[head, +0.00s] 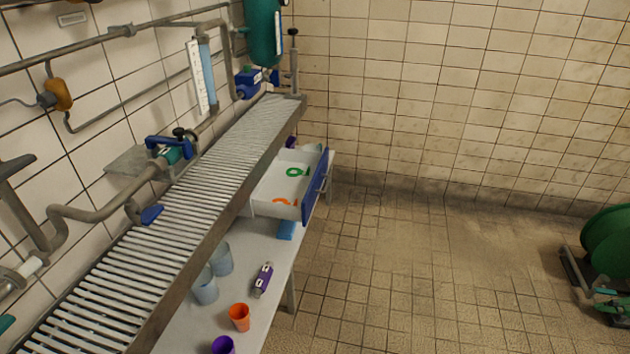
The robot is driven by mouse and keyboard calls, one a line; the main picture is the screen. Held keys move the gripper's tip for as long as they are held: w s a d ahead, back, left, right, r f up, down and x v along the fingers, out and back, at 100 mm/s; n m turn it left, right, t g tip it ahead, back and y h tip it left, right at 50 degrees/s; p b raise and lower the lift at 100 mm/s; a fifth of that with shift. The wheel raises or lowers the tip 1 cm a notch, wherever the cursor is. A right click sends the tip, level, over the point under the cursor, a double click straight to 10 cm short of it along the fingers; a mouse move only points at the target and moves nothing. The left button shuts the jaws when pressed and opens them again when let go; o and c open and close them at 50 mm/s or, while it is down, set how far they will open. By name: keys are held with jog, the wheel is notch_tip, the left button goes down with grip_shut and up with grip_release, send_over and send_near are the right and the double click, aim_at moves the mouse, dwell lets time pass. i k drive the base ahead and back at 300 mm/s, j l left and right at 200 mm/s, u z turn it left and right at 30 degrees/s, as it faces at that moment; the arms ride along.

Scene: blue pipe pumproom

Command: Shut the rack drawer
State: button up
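The rack drawer (272,190) is a white, open-topped box with a blue front panel (316,186). It stands pulled out from beneath the slatted rack, with its front facing right toward the open floor. A grey bar handle (324,184) is on the blue front. Inside lie a green ring-shaped item (294,172) and an orange curved item (285,202). The drawer's back end is hidden under the rack edge. My gripper is not in view.
A slatted metal rack (190,215) runs along the left wall above a grey shelf (262,244). On the shelf are an orange cup (240,317), a purple cup (223,345), bluish glasses (206,288) and a purple item (263,279). The tiled floor (420,265) is clear; a green reel (608,240) stands far right.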

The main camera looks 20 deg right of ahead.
aim_at(274, 183)
jog(key=j+z, duration=0.15)
jog(key=z, duration=0.6)
jog(key=i+l+u, duration=0.3)
jog(key=i, duration=0.15)
jog(key=i+l+u, duration=0.3)
jog(key=i+l, duration=0.05)
jog(key=i, duration=0.1)
